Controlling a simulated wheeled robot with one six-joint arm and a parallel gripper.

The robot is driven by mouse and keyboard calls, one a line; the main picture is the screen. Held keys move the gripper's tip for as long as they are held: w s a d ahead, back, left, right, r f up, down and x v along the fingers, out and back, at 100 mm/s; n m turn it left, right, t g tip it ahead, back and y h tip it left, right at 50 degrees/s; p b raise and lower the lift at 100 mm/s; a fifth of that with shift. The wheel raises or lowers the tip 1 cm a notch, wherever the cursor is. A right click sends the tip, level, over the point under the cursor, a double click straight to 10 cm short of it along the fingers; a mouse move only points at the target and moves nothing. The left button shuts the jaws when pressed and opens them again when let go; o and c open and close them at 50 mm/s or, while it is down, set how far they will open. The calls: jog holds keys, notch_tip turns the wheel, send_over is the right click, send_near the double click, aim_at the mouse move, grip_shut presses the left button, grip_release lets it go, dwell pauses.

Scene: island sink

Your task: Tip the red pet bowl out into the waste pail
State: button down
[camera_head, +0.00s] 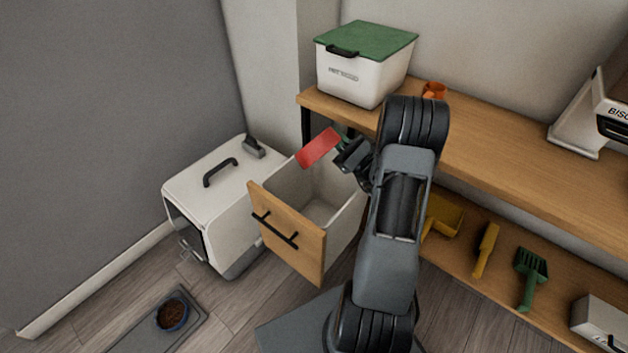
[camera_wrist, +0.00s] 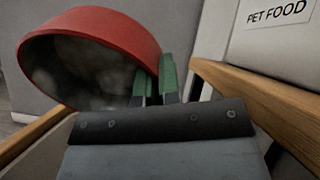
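The red pet bowl (camera_head: 318,148) is in my gripper (camera_head: 343,138), held by its rim and tipped on its side. In the wrist view the bowl (camera_wrist: 95,28) is at the left, its grey inside facing the camera. The two green fingertips (camera_wrist: 155,80) close on its rim. I see no food in the bowl, but the inside is dim. A pull-out white bin with a wooden front (camera_head: 292,245), apparently the waste pail, stands open beneath the bowl. The bowl is above its back part. The visible pail floor looks bare; my arm hides its right side.
A white pet carrier (camera_head: 230,180) stands left of the pail. A green-lidded food box (camera_head: 362,75) and an orange cup (camera_head: 433,91) are on the wooden counter (camera_head: 480,150). A blue bowl of brown food (camera_head: 172,314) sits on a floor mat. Scoops and brushes lie on the lower shelf.

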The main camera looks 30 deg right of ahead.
jog(key=b, duration=0.3)
jog(key=shift+s+f+y+b, duration=0.15)
jog(key=shift+s+y+b, duration=0.1)
jog(key=shift+y+b, duration=0.15)
jog(key=shift+r, duration=0.2)
jog(key=shift+b, duration=0.65)
jog(key=shift+s+r+t+b, duration=0.15)
jog(key=shift+s+t+b, duration=0.2)
jog(key=shift+b, duration=0.9)
jog(key=shift+w+r, duration=0.1)
jog(key=shift+r, duration=0.1)
dwell(0.6)
